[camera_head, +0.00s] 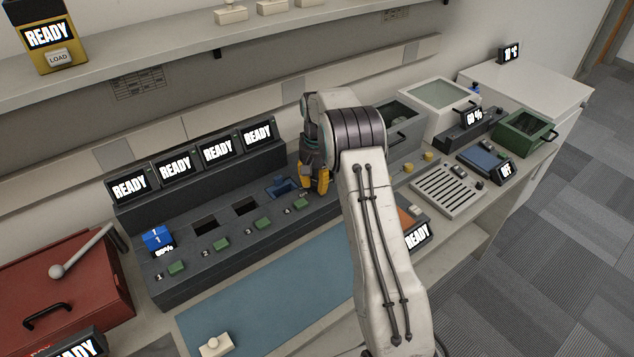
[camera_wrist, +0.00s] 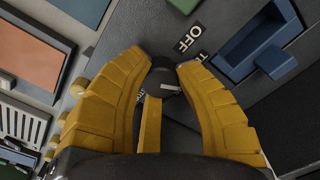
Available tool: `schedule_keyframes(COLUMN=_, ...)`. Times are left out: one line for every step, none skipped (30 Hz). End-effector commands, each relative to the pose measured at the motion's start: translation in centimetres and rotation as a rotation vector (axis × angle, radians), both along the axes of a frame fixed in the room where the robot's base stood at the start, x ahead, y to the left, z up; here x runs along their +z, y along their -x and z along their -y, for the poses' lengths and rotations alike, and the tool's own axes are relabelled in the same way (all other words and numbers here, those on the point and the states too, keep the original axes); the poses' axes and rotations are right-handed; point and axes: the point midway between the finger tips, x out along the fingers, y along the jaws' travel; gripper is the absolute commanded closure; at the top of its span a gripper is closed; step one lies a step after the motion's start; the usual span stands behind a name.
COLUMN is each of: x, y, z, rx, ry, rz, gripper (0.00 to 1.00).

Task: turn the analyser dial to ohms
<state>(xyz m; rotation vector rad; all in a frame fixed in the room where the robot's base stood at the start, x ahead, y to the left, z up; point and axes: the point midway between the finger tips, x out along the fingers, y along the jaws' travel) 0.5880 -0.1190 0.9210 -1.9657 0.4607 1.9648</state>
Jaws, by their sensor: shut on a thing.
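The analyser dial (camera_wrist: 162,74) is a small dark knob between my yellow fingertips in the wrist view, with a short white mark on it. My gripper (camera_wrist: 163,66) is shut on it from above, a finger on each side. An "OFF" label (camera_wrist: 188,40) lies just beyond the fingertips, and a second label is mostly covered by the right finger, so I cannot read it. In the head view my gripper (camera_head: 315,184) points down at the right end of the dark console (camera_head: 165,290); my fingers and arm hide the dial there.
A blue piece (camera_head: 281,186) sits in the console just left of my gripper. Screens reading "READY" (camera_head: 218,150) stand behind, green buttons (camera_head: 221,244) in front. A blue mat (camera_head: 262,290) lies in front. To the right are a slotted panel (camera_head: 448,190) and a green box (camera_head: 527,133).

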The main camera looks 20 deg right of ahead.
Motion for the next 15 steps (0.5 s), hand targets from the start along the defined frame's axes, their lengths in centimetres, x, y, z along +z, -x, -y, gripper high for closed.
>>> schedule_keyframes(x=-0.35, y=0.30, z=-0.10, rx=-0.040, ry=-0.003, rz=-0.013, gripper=1.00)
schedule_keyframes(x=-0.36, y=0.30, z=-0.12, rx=-0.067, ry=-0.002, rz=-0.013, gripper=1.00)
schedule_keyframes(x=-0.36, y=0.30, z=-0.12, rx=-0.101, ry=-0.003, rz=-0.014, gripper=1.00)
schedule_keyframes(x=-0.37, y=0.31, z=-0.12, rx=-0.126, ry=-0.003, rz=-0.014, gripper=1.00)
schedule_keyframes(x=-0.37, y=0.31, z=-0.12, rx=-0.149, ry=-0.002, rz=-0.015, gripper=1.00)
schedule_keyframes(x=-0.38, y=0.30, z=-0.13, rx=-0.180, ry=-0.002, rz=-0.016, gripper=1.00)
schedule_keyframes(x=-0.39, y=0.30, z=-0.13, rx=-0.202, ry=-0.002, rz=-0.016, gripper=1.00)
schedule_keyframes(x=-0.39, y=0.31, z=-0.13, rx=-0.224, ry=-0.001, rz=-0.016, gripper=1.00)
schedule_keyframes(x=-0.40, y=0.31, z=-0.14, rx=-0.251, ry=-0.001, rz=-0.016, gripper=1.00)
schedule_keyframes(x=-0.40, y=0.31, z=-0.14, rx=-0.269, ry=-0.001, rz=-0.016, gripper=1.00)
schedule_keyframes(x=-0.40, y=0.31, z=-0.14, rx=-0.287, ry=-0.002, rz=-0.017, gripper=1.00)
schedule_keyframes(x=-0.41, y=0.31, z=-0.16, rx=-0.310, ry=-0.001, rz=-0.017, gripper=1.00)
schedule_keyframes(x=-0.41, y=0.31, z=-0.16, rx=-0.325, ry=-0.001, rz=-0.017, gripper=1.00)
schedule_keyframes(x=-0.42, y=0.31, z=-0.16, rx=-0.340, ry=-0.001, rz=-0.017, gripper=1.00)
schedule_keyframes(x=-0.42, y=0.31, z=-0.16, rx=-0.357, ry=-0.001, rz=-0.017, gripper=1.00)
